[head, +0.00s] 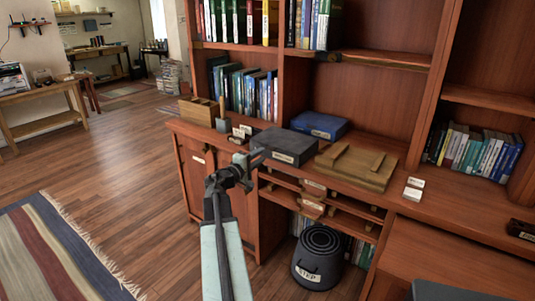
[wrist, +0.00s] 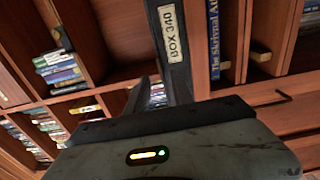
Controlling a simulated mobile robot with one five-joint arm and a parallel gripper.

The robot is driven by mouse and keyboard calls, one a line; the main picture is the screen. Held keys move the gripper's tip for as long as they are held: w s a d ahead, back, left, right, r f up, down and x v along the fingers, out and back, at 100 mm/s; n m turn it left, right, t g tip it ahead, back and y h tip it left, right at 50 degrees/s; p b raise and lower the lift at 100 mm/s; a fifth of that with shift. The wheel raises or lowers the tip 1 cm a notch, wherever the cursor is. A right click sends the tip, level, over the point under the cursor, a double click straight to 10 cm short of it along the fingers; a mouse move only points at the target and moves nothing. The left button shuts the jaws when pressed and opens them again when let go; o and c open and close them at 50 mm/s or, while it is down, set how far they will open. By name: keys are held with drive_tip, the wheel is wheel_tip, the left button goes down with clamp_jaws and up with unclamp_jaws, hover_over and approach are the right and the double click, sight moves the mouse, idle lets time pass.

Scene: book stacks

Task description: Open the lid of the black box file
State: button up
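The black box file (head: 287,143) lies flat on the wooden counter, its lid down. Its front has a pale label. In the wrist view its dark narrow side (wrist: 171,15) runs down from the top edge, with a label reading BOX 340 (wrist: 172,34). My gripper (head: 261,158) is at the left front corner of the box, close to it; I cannot tell whether it touches. In the wrist view my gripper (wrist: 158,92) shows a gap between its dark fingers, with nothing seen held between them.
A blue box file (head: 320,124) lies behind the black one. A wooden board or case (head: 357,167) lies to its right. A wooden tray (head: 198,109) and small cards stand to the left. The floor at left is open.

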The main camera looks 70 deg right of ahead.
drive_tip(key=x, duration=0.6)
drive_tip(key=shift+d, duration=0.1)
clamp_jaws()
idle(1.1)
